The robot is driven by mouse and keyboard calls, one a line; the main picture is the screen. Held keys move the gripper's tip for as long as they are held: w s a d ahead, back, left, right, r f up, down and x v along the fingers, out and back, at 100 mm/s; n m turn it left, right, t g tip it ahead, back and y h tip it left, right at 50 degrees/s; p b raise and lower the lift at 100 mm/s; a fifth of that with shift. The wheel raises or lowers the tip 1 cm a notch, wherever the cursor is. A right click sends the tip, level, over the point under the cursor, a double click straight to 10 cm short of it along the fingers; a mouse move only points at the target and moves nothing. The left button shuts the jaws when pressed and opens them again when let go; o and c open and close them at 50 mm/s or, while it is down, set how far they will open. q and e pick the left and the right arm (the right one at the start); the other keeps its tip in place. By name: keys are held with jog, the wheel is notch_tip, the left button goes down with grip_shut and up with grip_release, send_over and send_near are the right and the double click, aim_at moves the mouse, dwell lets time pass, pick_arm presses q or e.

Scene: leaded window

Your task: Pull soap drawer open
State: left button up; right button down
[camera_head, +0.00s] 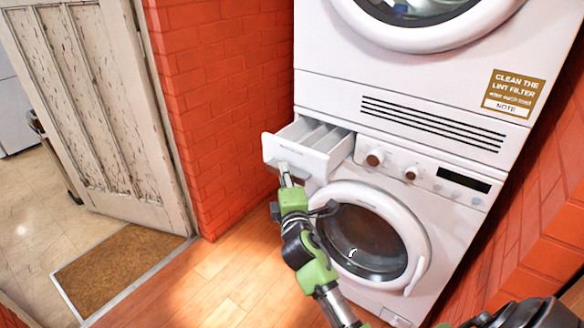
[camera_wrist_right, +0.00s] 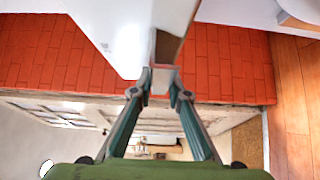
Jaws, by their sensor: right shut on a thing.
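The white soap drawer (camera_head: 296,157) is pulled out from the upper left of the washing machine (camera_head: 450,195). Its inner compartments show from above. My right gripper (camera_head: 285,177) is at the drawer's front face and is shut on its handle. In the right wrist view the two fingertips (camera_wrist_right: 160,88) close on the handle piece (camera_wrist_right: 164,75) below the white drawer front (camera_wrist_right: 125,35). My left gripper is not in view.
A dryer (camera_head: 400,85) is stacked above the washer. The washer's round door (camera_head: 375,235) is closed, beside my right arm. A red brick wall (camera_head: 225,100) stands left of the machines. A worn white door (camera_head: 95,110), brown mat (camera_head: 118,268) and clear wooden floor (camera_head: 220,280) lie further left.

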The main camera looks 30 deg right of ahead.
jog(key=shift+s+a+f, duration=0.2)
jog(key=shift+f, duration=0.15)
jog(key=c, duration=2)
grip_release()
jog(key=shift+d, duration=0.1)
jog(key=shift+r, duration=0.15)
jog(key=v, duration=1.2)
